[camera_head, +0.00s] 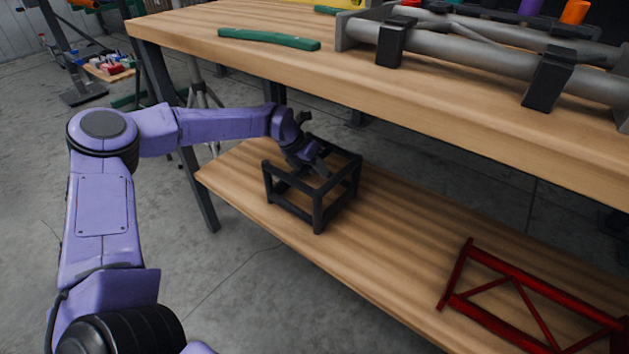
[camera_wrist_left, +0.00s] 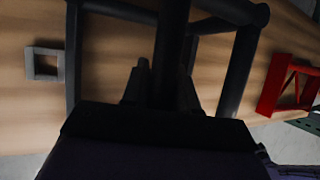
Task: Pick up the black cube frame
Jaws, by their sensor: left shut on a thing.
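The black cube frame (camera_head: 318,213) stands upright on the lower wooden shelf (camera_head: 385,226), near its left end. My left gripper (camera_head: 318,165) reaches in under the table top and is shut on a top bar of the frame. In the left wrist view the black cube frame (camera_wrist_left: 245,60) fills the upper middle, with one bar running between the fingers of my left gripper (camera_wrist_left: 162,85). The frame appears to rest on the shelf. My right gripper is not in view.
A red truss frame (camera_head: 520,292) lies on the shelf to the right. A small grey square piece (camera_wrist_left: 44,64) lies on the shelf in the wrist view. The table top (camera_head: 400,85) overhangs the shelf, carrying a green bar (camera_head: 268,39) and grey pipes (camera_head: 450,54).

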